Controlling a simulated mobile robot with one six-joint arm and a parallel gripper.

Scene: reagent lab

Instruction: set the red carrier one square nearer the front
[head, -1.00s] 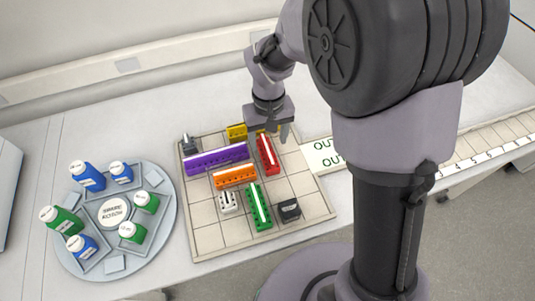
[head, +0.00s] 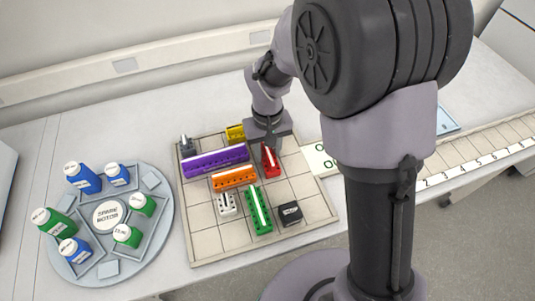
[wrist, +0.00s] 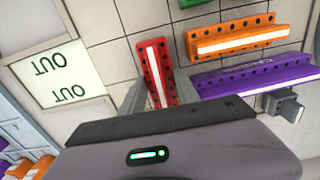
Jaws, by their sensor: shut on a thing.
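The red carrier (head: 271,163) lies lengthwise front to back on the gridded board (head: 205,244), right of the purple carrier (head: 215,161) and orange carrier (head: 234,178). My gripper (head: 269,146) is down over it from behind, hiding its rear part in the head view. In the wrist view the red carrier (wrist: 153,60) sits between my two fingers, and my gripper (wrist: 158,90) is shut on it. I cannot tell whether the carrier is lifted off the board.
A green carrier (head: 258,209), a white block (head: 227,204) and a black block (head: 290,212) stand farther forward. A yellow block (head: 235,132) is behind. Squares in front of the red carrier look bare. A round bottle tray (head: 110,268) is at left, an OUT label (head: 320,160) at right.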

